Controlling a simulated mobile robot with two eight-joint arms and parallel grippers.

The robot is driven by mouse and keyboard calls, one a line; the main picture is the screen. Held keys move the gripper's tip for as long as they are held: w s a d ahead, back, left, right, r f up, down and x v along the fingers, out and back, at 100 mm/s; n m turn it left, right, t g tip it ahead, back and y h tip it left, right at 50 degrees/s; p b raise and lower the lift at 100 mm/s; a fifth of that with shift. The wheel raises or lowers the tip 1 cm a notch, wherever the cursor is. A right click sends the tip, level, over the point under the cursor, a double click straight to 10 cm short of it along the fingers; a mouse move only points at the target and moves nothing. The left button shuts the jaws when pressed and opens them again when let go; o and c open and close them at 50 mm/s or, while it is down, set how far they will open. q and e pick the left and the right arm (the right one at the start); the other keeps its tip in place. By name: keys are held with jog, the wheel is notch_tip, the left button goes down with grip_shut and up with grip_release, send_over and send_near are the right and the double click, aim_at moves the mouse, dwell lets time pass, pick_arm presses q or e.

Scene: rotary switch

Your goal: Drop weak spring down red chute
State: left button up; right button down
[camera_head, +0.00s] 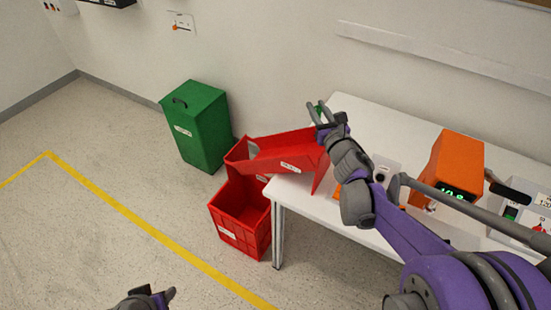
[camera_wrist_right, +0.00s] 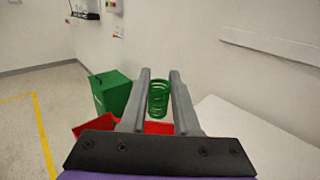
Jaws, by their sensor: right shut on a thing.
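The green coil spring (camera_wrist_right: 158,98) is between the fingers of my right gripper (camera_head: 320,113), which is shut on it. In the head view a little green of the spring (camera_head: 318,107) shows between the fingertips. In the head view the gripper overlaps the upper right end of the red chute (camera_head: 262,163); the height between them is hard to judge. The chute slopes down to the left from the table edge. In the right wrist view, red parts show below and behind the spring. My left gripper (camera_head: 150,298) shows only partly at the bottom edge.
A red crate (camera_head: 229,232) stands on the floor under the chute's lower end. A green lidded bin (camera_head: 205,135) stands by the wall. The white table (camera_head: 370,118) holds an orange device (camera_head: 455,165) with a lit display. Floor at left is clear.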

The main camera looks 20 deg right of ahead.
jog(key=c, duration=0.6)
grip_release()
jog(key=s, duration=0.7)
jog(key=s+a, duration=0.1)
jog(key=s, duration=0.2)
jog(key=shift+s, duration=0.35)
